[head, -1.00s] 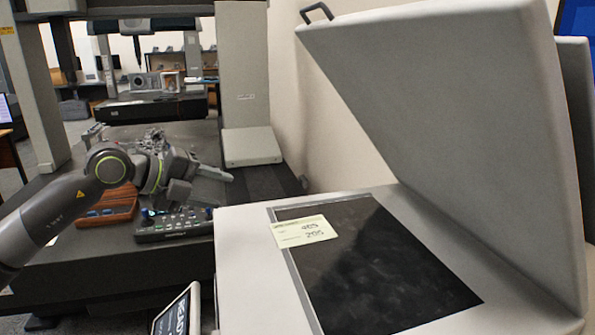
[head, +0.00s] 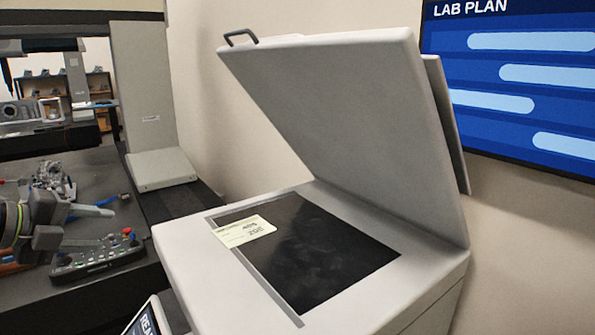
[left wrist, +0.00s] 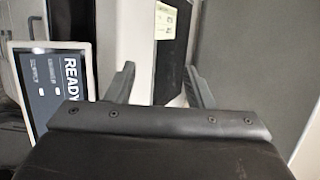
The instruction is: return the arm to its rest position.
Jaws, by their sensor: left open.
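My left gripper (head: 50,222) is at the left edge of the head view, above the dark machine table (head: 92,168) and close to the control panel. Most of its arm is cut off by the frame. In the left wrist view the two fingers (left wrist: 160,82) are spread apart with nothing between them. The flatbed scanner (head: 185,245) stands to the right of the gripper, with its lid (head: 350,120) raised. My right gripper is not in view.
A control panel (head: 98,258) with a red knob lies near the gripper. A note (head: 243,231) rests on the scanner's dark glass (head: 320,255). A small READY screen (left wrist: 62,85) stands beside the scanner. A wall display (head: 510,75) hangs at right.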

